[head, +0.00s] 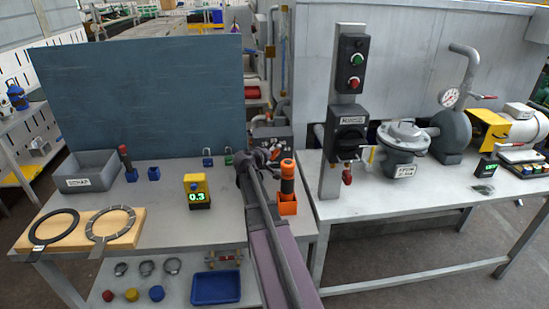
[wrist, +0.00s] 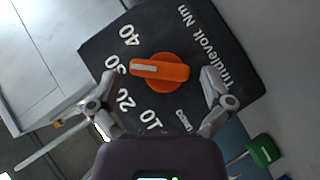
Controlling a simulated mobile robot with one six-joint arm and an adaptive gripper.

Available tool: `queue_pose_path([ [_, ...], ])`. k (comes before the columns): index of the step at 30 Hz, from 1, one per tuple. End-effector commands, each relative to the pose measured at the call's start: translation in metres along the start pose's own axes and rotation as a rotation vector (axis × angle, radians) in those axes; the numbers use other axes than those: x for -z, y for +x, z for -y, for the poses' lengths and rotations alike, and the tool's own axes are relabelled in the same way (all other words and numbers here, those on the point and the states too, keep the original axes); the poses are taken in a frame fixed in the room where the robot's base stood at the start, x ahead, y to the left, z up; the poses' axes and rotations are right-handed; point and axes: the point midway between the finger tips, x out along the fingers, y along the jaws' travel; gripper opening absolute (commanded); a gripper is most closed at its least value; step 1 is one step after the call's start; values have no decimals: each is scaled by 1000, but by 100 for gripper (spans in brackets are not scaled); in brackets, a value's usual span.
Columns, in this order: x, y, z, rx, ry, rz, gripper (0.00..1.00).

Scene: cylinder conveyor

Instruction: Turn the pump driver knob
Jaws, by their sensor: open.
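The orange knob (wrist: 165,73) sits on a black panel (wrist: 200,35) in the wrist view. A white bar on the knob points left, close to a partly covered number below the 40. The panel is printed with a scale and "Nm". In the head view the black panel (head: 272,132) shows at the back of the left table, and the knob itself is not clear there. My gripper (wrist: 160,84) is open, with one finger on each side of the knob and visible space between. In the head view my gripper (head: 246,176) is partly seen, in front of the panel.
An orange holder (head: 288,206) with a black-handled tool stands right of my arm. A black switch box (head: 349,136) stands on a post at the right table.

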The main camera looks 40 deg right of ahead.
Motion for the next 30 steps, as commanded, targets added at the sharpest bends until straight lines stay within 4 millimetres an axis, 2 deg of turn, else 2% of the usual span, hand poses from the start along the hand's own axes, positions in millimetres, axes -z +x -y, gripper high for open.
queue_pose_path([
  [12, 0, 5, 0, 0, 0, -1, 100],
  [14, 0, 5, 0, 0, 0, -1, 85],
  [20, 0, 5, 0, 0, 0, -1, 26],
  [30, 1, 4, -3, 36, 37, -1, 26],
])
